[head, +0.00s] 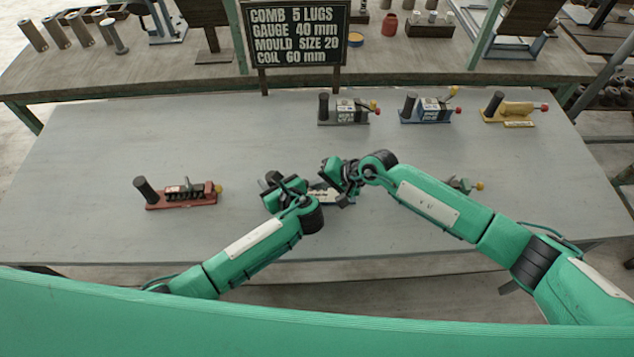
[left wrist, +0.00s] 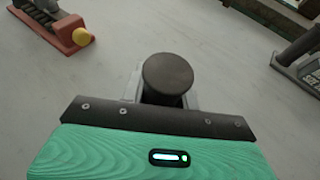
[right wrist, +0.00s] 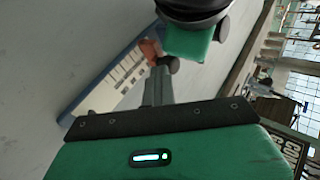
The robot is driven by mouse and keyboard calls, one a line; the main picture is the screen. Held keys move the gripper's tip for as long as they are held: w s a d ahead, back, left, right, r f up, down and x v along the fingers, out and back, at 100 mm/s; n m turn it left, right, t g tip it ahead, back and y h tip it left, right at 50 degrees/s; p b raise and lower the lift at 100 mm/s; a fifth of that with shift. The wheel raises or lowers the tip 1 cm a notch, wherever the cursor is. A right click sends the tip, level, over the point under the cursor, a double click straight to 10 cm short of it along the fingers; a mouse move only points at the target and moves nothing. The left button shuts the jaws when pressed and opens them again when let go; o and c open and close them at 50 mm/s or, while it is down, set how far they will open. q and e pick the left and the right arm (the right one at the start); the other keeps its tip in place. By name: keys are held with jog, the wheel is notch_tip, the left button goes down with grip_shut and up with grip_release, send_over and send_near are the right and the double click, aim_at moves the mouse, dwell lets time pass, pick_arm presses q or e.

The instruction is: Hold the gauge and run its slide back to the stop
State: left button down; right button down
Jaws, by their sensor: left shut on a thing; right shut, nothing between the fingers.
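The gauge (head: 325,195) lies on the grey table between my two grippers, mostly hidden by them in the head view. The right wrist view shows its white marked face and blue base (right wrist: 108,90), with a small orange-red part (right wrist: 150,50) near my fingers. My left gripper (head: 284,186) is shut on the gauge's dark upright post, whose round top (left wrist: 167,74) stands between the fingers in the left wrist view. My right gripper (head: 338,178) is shut and empty beside the orange-red part; I cannot tell whether they touch.
A red comb tool (head: 182,195) stands to the left. Grey (head: 345,112), blue (head: 426,112) and yellow (head: 510,112) tools stand along the back, below a sign (head: 296,35). Another tool (head: 462,186) is partly hidden behind my right arm. The table front is clear.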

pick_arm(q)
jog(key=shift+d, duration=0.35)
pick_arm(e)
jog(key=d, duration=0.3)
jog(key=s+d+r, duration=0.1)
jog(key=shift+d, duration=0.2)
pick_arm(q)
jog(key=shift+a, duration=0.2)
pick_arm(e)
jog(key=v, duration=0.8)
jog(key=shift+d+r, duration=0.2)
jog(key=shift+d, duration=0.1)
pick_arm(q)
jog(key=c, duration=1)
grip_release()
pick_arm(e)
jog(key=shift+w, duration=0.1)
